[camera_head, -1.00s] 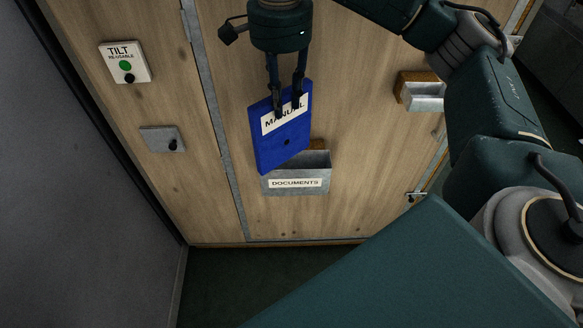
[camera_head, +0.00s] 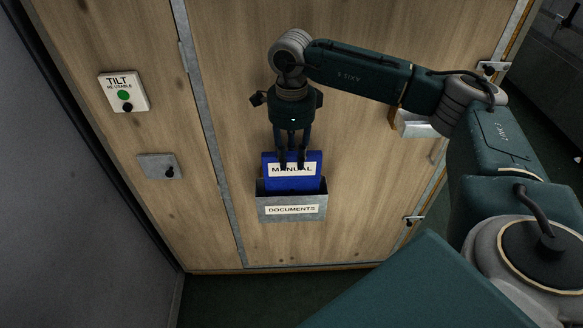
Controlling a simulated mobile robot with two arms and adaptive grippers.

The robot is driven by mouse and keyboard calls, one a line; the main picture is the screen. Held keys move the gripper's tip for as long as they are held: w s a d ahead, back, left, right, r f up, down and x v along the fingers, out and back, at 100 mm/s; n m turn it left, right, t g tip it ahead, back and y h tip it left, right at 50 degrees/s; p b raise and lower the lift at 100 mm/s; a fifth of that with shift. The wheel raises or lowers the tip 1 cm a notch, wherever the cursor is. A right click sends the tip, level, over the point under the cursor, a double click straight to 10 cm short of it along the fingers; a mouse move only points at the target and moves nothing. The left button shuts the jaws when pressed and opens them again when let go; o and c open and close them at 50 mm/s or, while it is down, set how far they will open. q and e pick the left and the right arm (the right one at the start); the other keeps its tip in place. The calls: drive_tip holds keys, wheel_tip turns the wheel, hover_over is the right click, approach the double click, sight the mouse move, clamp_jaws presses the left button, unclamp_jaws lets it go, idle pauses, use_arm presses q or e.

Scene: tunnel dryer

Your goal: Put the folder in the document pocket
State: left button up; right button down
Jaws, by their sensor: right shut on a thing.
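The blue folder (camera_head: 292,183) with a white MANUAL label stands nearly upright with its lower part inside the grey document pocket (camera_head: 313,213). The pocket carries a DOCUMENTS label and is fixed to the wooden panel. The folder's lower edge is hidden behind the pocket's front wall. My right gripper (camera_head: 292,163) points down and is shut on the folder's upper edge, just above the pocket. My left gripper is not in view.
A TILT plate (camera_head: 124,92) with a green dot and a small metal plate with a black knob (camera_head: 158,167) are on the panel at left. Another grey holder (camera_head: 415,125) is partly hidden behind my arm. A small latch (camera_head: 412,219) sits at lower right.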

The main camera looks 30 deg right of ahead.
sight(291, 172)
drive_tip(key=shift+f, duration=0.7)
wheel_tip(291, 172, down, 3)
drive_tip(key=shift+f+p, duration=0.15)
drive_tip(key=shift+p, duration=0.3)
drive_tip(key=shift+f, duration=0.2)
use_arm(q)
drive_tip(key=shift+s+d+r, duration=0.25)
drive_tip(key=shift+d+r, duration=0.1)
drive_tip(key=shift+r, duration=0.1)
use_arm(e)
drive_tip(key=shift+f, duration=0.25)
drive_tip(key=c, duration=1.4)
unclamp_jaws()
drive_tip(key=shift+r, duration=0.1)
drive_tip(key=shift+c, duration=0.2)
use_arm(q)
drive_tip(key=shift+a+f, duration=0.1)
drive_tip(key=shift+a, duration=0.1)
